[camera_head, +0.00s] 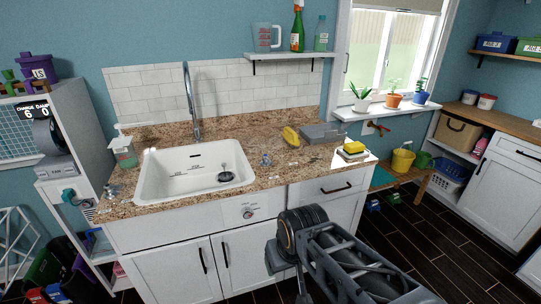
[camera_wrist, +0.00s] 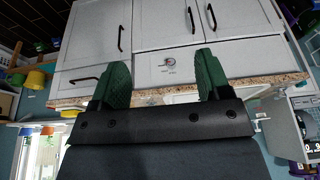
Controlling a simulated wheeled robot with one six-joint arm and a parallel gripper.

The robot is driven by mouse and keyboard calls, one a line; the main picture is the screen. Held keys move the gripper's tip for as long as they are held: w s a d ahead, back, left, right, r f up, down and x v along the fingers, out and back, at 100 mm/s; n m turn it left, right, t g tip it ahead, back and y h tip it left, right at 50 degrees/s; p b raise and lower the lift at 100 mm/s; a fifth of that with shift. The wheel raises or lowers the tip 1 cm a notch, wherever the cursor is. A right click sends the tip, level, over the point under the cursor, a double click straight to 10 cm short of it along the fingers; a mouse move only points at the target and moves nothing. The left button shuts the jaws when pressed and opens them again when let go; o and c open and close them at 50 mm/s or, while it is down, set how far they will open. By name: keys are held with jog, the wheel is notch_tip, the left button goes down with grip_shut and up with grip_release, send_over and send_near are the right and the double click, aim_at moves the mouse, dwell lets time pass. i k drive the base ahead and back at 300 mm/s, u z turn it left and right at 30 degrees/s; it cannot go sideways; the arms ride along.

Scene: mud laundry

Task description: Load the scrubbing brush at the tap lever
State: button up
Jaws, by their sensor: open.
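My gripper (camera_wrist: 162,65) is open with nothing between its two green fingers in the wrist view. It faces the white cabinet front below the counter, apart from it. In the head view my arm is in front of the right-hand cabinet. A silver tap (camera_head: 192,105) rises behind the white sink (camera_head: 148,177); I cannot make out a lever on it. Small metal fittings stand on the counter right of the sink (camera_head: 266,160) and at its left front corner (camera_head: 109,191). A yellow object (camera_head: 290,136) lies behind the sink's right side; I cannot tell whether it is the scrubbing brush.
A grey box (camera_head: 324,133) and a stack with a yellow block (camera_head: 354,147) on top occupy the counter's right end. A soap bottle (camera_head: 123,150) stands left of the sink. A dark round object (camera_head: 225,177) is in the sink. A yellow bucket (camera_head: 402,161) stands farther right.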

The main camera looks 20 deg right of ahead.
aim_at(265, 157)
jog(key=u, duration=0.2)
jog(key=i, duration=1)
jog(key=u, duration=0.05)
